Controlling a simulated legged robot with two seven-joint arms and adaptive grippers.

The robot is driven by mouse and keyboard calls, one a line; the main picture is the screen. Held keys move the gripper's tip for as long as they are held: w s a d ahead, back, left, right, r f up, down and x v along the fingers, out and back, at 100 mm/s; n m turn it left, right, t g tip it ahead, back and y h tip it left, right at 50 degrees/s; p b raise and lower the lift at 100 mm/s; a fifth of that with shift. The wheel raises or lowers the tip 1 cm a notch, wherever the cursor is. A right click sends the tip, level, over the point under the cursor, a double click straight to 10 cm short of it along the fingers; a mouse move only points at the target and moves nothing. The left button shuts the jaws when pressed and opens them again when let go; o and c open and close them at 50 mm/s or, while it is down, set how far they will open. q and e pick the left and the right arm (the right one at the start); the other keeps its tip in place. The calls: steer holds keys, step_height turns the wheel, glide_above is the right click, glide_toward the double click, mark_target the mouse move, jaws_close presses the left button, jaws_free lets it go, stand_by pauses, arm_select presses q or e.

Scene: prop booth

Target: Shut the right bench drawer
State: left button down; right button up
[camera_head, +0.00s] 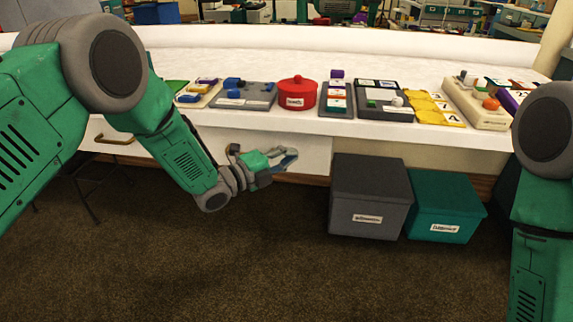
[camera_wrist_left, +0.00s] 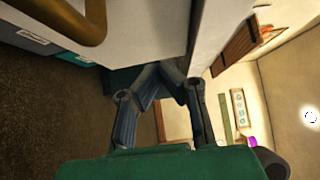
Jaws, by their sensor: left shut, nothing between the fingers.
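The right bench drawer has a plain white front (camera_head: 312,152) under the bench top in the head view. How far it stands out is hard to tell there. My left gripper (camera_head: 291,157) is in front of it, fingers shut and empty, pointing right. The drawer's handle is not clear in the head view. In the left wrist view a brass handle (camera_wrist_left: 78,20) shows close up on a white front (camera_wrist_left: 145,28). The fingers (camera_wrist_left: 166,72) are together near the lower end of that front; contact cannot be told. My right gripper is out of view.
The white bench top (camera_head: 430,130) holds several trays, a red lidded pot (camera_head: 297,94) and yellow cards (camera_head: 435,108). A grey bin (camera_head: 370,190) and a teal bin (camera_head: 444,205) stand below, right of the drawer. A left drawer handle (camera_head: 113,140) shows. The carpet in front is clear.

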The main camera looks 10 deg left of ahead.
arm_select(q)
steer(key=s+a+f+n+g+y+p, duration=0.2)
steer(key=s+a+f+n+y+p, duration=0.15)
steer(key=s+a+n, duration=0.35)
steer(key=s+a+f+n+g+y+p, duration=0.1)
steer(key=s+a+f+n+y+p, duration=0.25)
steer(key=s, duration=0.65)
steer(key=s+a+f+n+g+y+p, duration=0.25)
steer(key=s+a+f+n, duration=0.25)
steer(key=s+n, duration=0.25)
steer(key=s+a+n+g+y+p, duration=0.2)
steer(key=s+n+g, duration=0.1)
steer(key=s, duration=0.7)
steer(key=s+a+r+n+g+y+p, duration=0.1)
steer(key=s+a+n+g, duration=0.2)
steer(key=s, duration=0.8)
steer(key=n, duration=0.2)
steer(key=shift+a+n+y+p, duration=0.3)
steer(key=shift+n+y+p, duration=0.05)
steer(key=shift+n, duration=0.05)
steer(key=shift+r, duration=0.1)
